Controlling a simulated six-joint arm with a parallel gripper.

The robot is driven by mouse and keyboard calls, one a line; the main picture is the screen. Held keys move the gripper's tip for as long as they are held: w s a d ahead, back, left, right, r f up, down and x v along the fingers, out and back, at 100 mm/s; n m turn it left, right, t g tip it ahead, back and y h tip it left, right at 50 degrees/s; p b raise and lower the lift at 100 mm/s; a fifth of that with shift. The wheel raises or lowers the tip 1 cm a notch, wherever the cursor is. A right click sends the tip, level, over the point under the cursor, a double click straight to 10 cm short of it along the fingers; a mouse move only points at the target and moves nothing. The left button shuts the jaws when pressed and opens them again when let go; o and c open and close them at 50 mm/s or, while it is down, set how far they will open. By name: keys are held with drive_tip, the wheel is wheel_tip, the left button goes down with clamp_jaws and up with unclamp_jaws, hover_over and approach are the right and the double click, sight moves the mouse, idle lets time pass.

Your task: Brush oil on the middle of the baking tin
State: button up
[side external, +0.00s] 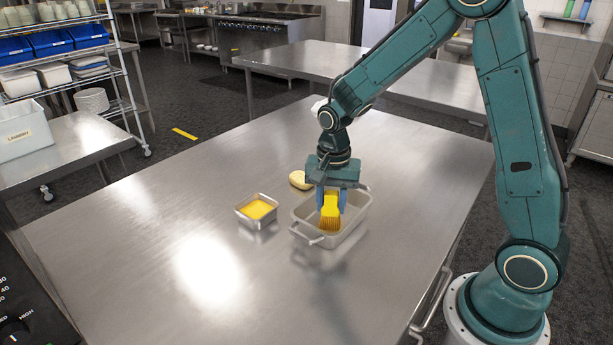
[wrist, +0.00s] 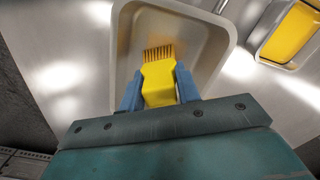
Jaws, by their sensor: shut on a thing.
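My gripper (side external: 331,200) is shut on a yellow pastry brush (side external: 331,208). Its blue fingers hold the brush's yellow body, with the bristles pointing down. The brush (wrist: 157,80) also shows in the wrist view between the fingers (wrist: 158,90). The baking tin (side external: 297,221) is a grey rectangular pan with end handles, and the brush is over its inside. In the wrist view the tin (wrist: 214,34) surrounds the bristles, and a faint brownish-yellow patch shows on its floor beyond them. I cannot tell whether the bristles touch the floor. A small square metal container of yellow oil (side external: 257,209) stands left of the tin.
A pale yellow lump (side external: 299,180) lies behind the tin. A white bin (side external: 22,130) stands on another table at the far left.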

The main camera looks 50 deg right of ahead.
drive_tip(key=shift+d, duration=3.4)
drive_tip(key=shift+a, duration=5.3)
drive_tip(key=shift+w, duration=0.35)
drive_tip(key=shift+w+d, duration=0.1)
drive_tip(key=shift+w, duration=0.2)
drive_tip(key=shift+s+d, duration=0.1)
drive_tip(key=shift+d, duration=5.15)
drive_tip(key=shift+a, duration=5.45)
wheel_tip(320, 180, up, 8)
drive_tip(key=shift+d, duration=0.15)
